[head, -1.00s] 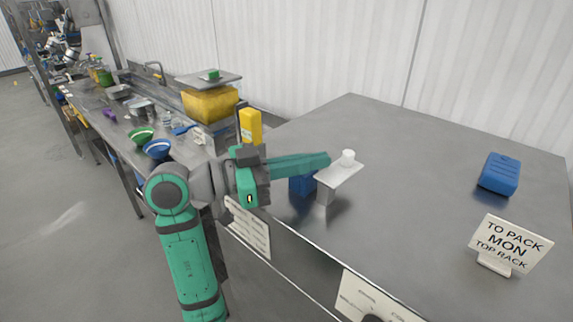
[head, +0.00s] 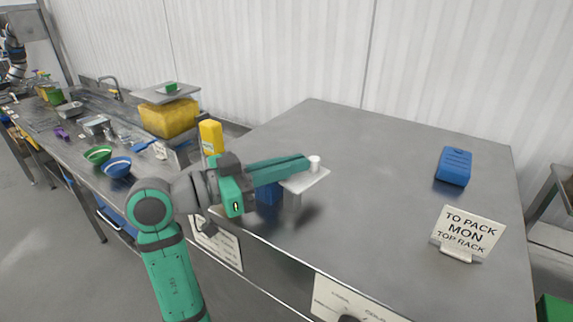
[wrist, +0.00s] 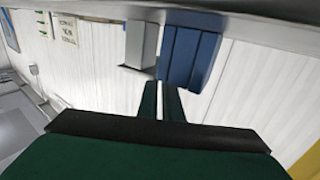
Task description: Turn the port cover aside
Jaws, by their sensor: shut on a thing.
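My gripper (head: 305,163) has its long green fingers shut on a small white knob (head: 314,162), which stands on a flat light-grey plate (head: 308,181). The plate tops a grey post (head: 291,200) on the near-left part of the steel table. A blue block (head: 267,192) is beside the post, partly behind the fingers. I cannot tell which part is the port cover. In the wrist view, the fingers (wrist: 162,90) lie close together with a thin pale strip between them. The post (wrist: 139,45) and blue block (wrist: 190,57) show beyond them; the knob cannot be made out there.
The steel table (head: 385,230) is mostly clear. A blue container (head: 454,166) and a "TO PACK MON TOP RACK" sign (head: 466,233) stand at its right. To the left are a yellow bottle (head: 210,137), a yellow-filled bin under a plate (head: 168,118), and green and blue bowls (head: 117,167).

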